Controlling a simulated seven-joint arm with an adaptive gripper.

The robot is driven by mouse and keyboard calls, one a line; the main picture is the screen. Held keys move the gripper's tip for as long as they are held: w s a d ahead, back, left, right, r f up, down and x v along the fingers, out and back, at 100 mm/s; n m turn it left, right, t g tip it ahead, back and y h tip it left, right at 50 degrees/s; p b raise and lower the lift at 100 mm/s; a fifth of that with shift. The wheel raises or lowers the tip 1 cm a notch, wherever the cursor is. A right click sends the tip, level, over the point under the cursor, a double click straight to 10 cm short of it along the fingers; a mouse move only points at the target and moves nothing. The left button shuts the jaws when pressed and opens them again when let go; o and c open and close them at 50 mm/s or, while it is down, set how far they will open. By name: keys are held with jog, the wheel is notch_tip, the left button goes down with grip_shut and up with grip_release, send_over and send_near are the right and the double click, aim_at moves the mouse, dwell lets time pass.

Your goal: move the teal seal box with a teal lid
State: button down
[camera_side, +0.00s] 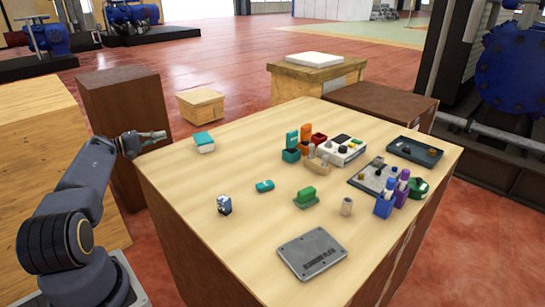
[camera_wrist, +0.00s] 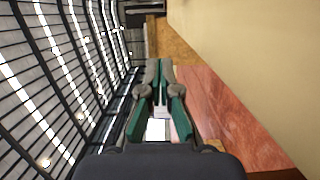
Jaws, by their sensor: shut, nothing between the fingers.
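A small box with a teal lid and a whitish lower body (camera_side: 204,142) sits near the table's far left edge in the side view. An open teal box with a raised teal lid (camera_side: 291,147) stands near the table's middle. A small teal piece (camera_side: 264,186) lies nearer the front. I cannot tell for certain which is the seal box. My gripper (camera_side: 162,135) is shut and empty, held level at the table's left edge, left of the teal-lidded box and apart from it. In the wrist view its fingers (camera_wrist: 160,72) are together with no teal box visible.
Table items include an orange box (camera_side: 305,139), a grey-white device (camera_side: 343,150), a dark tray (camera_side: 415,151), a blue holder (camera_side: 384,205) and a grey plate (camera_side: 312,254). A brown cabinet (camera_side: 125,125) stands behind my gripper.

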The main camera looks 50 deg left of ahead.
jog(key=x, duration=0.9)
jog(key=shift+w+d, duration=0.15)
jog(key=shift+w, duration=0.2)
jog(key=shift+w+d, duration=0.1)
jog(key=shift+d, duration=1.85)
jog(key=shift+d, duration=0.15)
jog(key=d, duration=2)
jog(key=shift+d, duration=0.1)
